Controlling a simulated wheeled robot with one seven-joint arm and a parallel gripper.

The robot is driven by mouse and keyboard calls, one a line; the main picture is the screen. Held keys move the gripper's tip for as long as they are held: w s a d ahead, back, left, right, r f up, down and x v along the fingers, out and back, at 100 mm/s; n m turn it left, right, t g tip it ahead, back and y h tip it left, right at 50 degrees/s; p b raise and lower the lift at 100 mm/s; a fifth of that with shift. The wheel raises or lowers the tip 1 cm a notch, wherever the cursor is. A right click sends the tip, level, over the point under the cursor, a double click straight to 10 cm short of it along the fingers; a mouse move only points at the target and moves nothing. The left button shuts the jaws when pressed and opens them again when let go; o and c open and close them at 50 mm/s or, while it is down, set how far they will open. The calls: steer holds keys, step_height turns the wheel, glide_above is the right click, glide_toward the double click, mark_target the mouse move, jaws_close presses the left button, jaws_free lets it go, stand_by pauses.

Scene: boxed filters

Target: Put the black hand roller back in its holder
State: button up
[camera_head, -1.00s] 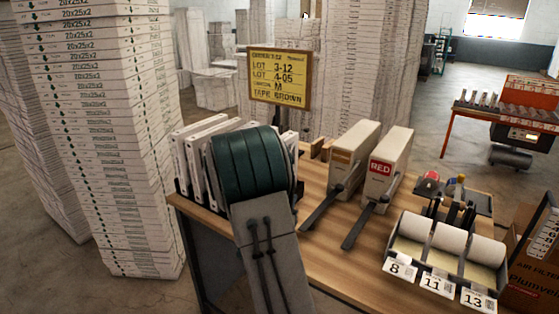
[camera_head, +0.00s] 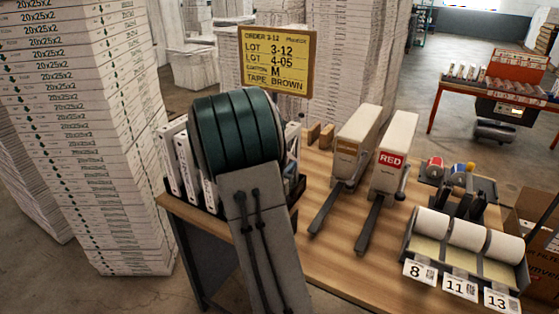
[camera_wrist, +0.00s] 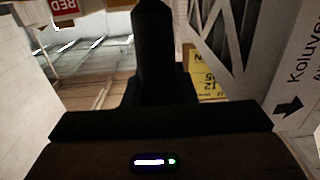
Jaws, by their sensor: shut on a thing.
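My gripper (camera_wrist: 153,75) shows in the wrist view as a dark upright shape above its dark body. It is shut on a black thing that I cannot tell apart from the fingers. In the head view my own arm hides the gripper. No separate black hand roller can be made out for certain. On the right of the table a dark stand (camera_head: 486,186) carries a red-topped piece (camera_head: 436,167) and a blue and yellow one (camera_head: 462,172), with black upright parts in front. I cannot tell if this stand is the roller's holder.
White filter boxes (camera_head: 172,172) stand in a rack at the table's left. Two tape dispensers, one marked RED (camera_head: 391,160), stand mid-table with long levers. White label rolls (camera_head: 468,235) sit at front right. Tall box stacks (camera_head: 90,120) rise at left. Bare wood (camera_head: 340,255) shows between.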

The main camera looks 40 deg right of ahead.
steer(key=shift+s+r, duration=0.1)
steer(key=shift+s, duration=0.15)
steer(key=shift+s+d, duration=0.1)
steer(key=shift+d, duration=0.15)
steer(key=shift+s+a+f+b, duration=0.1)
steer(key=shift+f+b, duration=0.45)
steer(key=shift+b, duration=0.2)
step_height(320, 180, down, 12)
steer(key=b, duration=1.1)
steer(key=shift+r, duration=0.2)
steer(key=o, duration=1.1)
steer(key=shift+c, duration=0.2)
steer(key=b+v, duration=0.2)
steer(key=v, duration=1.1)
steer(key=shift+a, duration=0.4)
